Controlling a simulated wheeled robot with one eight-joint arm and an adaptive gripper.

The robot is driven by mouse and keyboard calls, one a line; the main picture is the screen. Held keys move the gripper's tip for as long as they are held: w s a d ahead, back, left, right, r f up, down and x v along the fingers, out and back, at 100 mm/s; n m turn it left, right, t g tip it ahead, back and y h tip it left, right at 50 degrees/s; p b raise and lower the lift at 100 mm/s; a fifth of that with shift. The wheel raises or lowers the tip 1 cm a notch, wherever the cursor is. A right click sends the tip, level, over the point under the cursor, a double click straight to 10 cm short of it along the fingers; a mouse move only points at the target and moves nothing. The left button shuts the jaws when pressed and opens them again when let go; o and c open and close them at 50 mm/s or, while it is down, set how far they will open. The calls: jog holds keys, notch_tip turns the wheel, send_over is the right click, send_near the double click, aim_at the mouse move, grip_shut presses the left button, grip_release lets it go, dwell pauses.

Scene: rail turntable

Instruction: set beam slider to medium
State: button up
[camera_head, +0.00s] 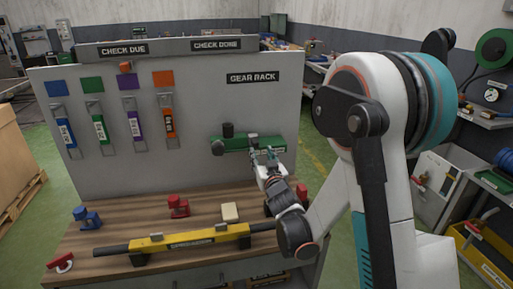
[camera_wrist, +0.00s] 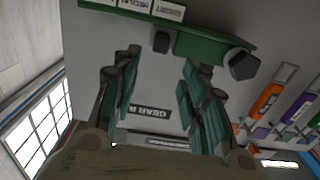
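A green beam (camera_head: 262,143) is mounted on the grey panel, below the GEAR RACK sign (camera_head: 251,77). It carries a dark knob at its left end and a small pale piece on top. In the wrist view the green beam (camera_wrist: 205,42) runs across the top, with white label tiles; one seems to read MEDIUM (camera_wrist: 131,4). A dark block (camera_wrist: 162,42) and a dark knob (camera_wrist: 241,65) sit on it. My gripper (camera_head: 263,153) is in front of the beam. In the wrist view my gripper (camera_wrist: 160,68) is open, its fingers apart with nothing visible between them; contact cannot be told.
Several colored hanging gauges line the panel's left. Shelves stand at right.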

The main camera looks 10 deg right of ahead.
aim_at(256, 143)
jog(key=w+b, duration=0.2)
jog(key=w, duration=0.6)
jog(key=shift+w, duration=0.25)
grip_shut()
